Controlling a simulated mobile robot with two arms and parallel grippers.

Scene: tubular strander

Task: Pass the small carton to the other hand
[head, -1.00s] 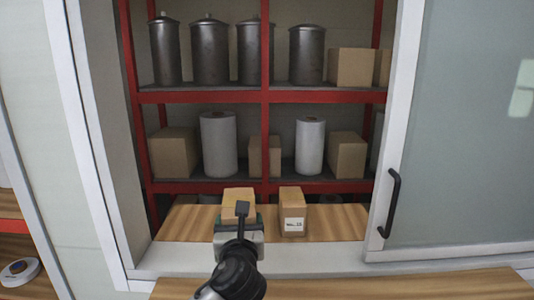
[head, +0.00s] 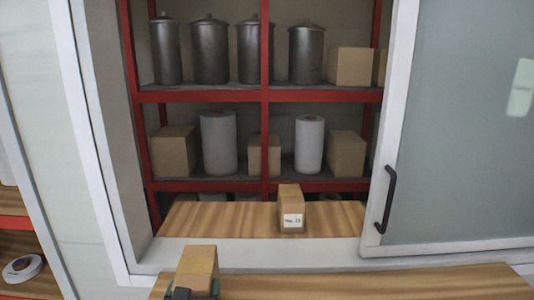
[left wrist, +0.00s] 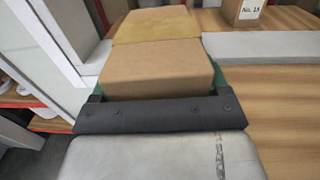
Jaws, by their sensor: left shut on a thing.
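A small brown carton (head: 197,264) is in my left gripper (head: 193,291), at the lower left of the head view, in front of the window sill. In the left wrist view the carton (left wrist: 160,70) fills the upper middle, with the dark gripper bar (left wrist: 155,114) across its near side. The left gripper is shut on the carton. A second small carton (head: 290,207) with a white number label stands on the wooden shelf board behind the sill. My right gripper is not in view.
A red-framed rack (head: 265,95) behind the opening holds metal canisters, white rolls and boxes. A sliding glass panel (head: 460,130) with a black handle (head: 388,200) closes the right side. The wooden counter (head: 350,285) in front is clear to the right of the carton.

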